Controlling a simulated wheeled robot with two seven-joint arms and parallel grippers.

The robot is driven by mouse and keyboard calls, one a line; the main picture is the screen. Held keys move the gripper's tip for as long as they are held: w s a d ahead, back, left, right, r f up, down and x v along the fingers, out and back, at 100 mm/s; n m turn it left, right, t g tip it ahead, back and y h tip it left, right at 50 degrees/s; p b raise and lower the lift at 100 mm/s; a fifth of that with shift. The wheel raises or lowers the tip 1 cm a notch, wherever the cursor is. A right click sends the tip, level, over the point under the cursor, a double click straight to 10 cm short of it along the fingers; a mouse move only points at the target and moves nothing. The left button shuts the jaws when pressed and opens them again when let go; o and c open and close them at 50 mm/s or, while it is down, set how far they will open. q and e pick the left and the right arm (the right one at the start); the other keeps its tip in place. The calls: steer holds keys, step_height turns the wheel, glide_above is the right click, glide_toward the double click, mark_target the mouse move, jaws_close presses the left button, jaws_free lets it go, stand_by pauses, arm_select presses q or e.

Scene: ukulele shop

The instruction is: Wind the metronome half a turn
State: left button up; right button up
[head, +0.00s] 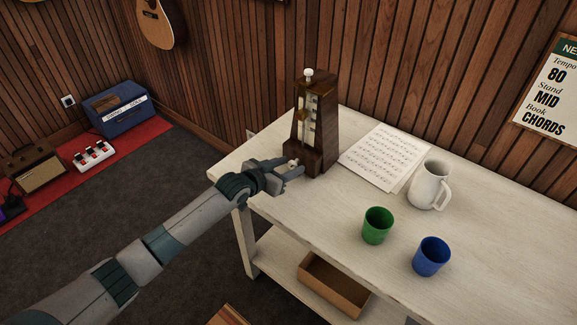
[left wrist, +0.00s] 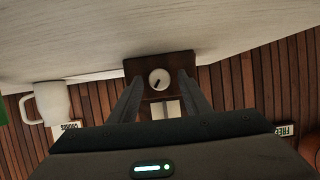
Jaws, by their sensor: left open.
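The metronome (head: 314,125) is a dark wooden tapered box standing upright on the white table (head: 330,225), with a pale scale and a brass weight on its front. In the left wrist view its base (left wrist: 137,69) shows, with a round pale winding knob (left wrist: 159,79) bearing a dark slanted mark. My left gripper (head: 293,166) is at the metronome's lower front. Its two fingers also show in the left wrist view (left wrist: 160,92), open on either side of the knob with gaps, not gripping it. My right gripper is not in view.
Sheet music (head: 381,155) lies right of the metronome. A white jug (head: 429,186), a green cup (head: 377,226) and a blue cup (head: 432,257) stand farther right. The jug also shows in the left wrist view (left wrist: 52,101). A cardboard box (head: 333,284) sits on the lower shelf.

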arm_select(q)
steer(key=c, duration=1)
steer(key=shift+r, duration=0.1)
steer(key=shift+s+d+m+t+p, duration=0.1)
steer(key=shift+m+t+p, duration=0.2)
steer(key=shift+m+p, duration=0.15)
steer(key=shift+m+y+p, duration=0.35)
steer(key=shift+m+y, duration=0.25)
steer(key=shift+m, duration=0.05)
steer(key=shift+s+d+m+t+y, duration=0.15)
steer(key=shift+m+t+y, duration=0.35)
steer(key=shift+m+t, duration=0.6)
